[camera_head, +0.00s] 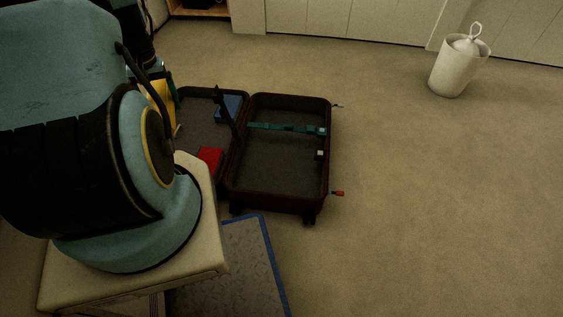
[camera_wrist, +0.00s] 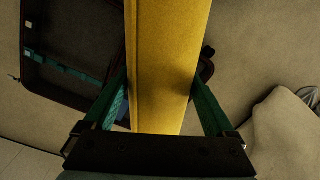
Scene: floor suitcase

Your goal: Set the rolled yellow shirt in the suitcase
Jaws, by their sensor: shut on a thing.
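The rolled yellow shirt (camera_wrist: 166,65) fills the middle of the wrist view, with my gripper (camera_wrist: 163,95) shut on it, one green finger on each side. In the head view a strip of the yellow shirt (camera_head: 160,92) shows behind my arm, at the left side of the suitcase. The open suitcase (camera_head: 326,150) lies on the floor, its right half mostly empty with a green strap across it. Its left half is partly hidden by my arm. The suitcase (camera_wrist: 33,84) also shows at the left of the wrist view.
A red item (camera_head: 209,158) and a blue item (camera_head: 229,107) lie in the left half of the suitcase. A grey mat with a blue edge (camera_head: 255,270) lies in front. A white bin (camera_head: 459,72) stands far right. The carpet on the right is clear.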

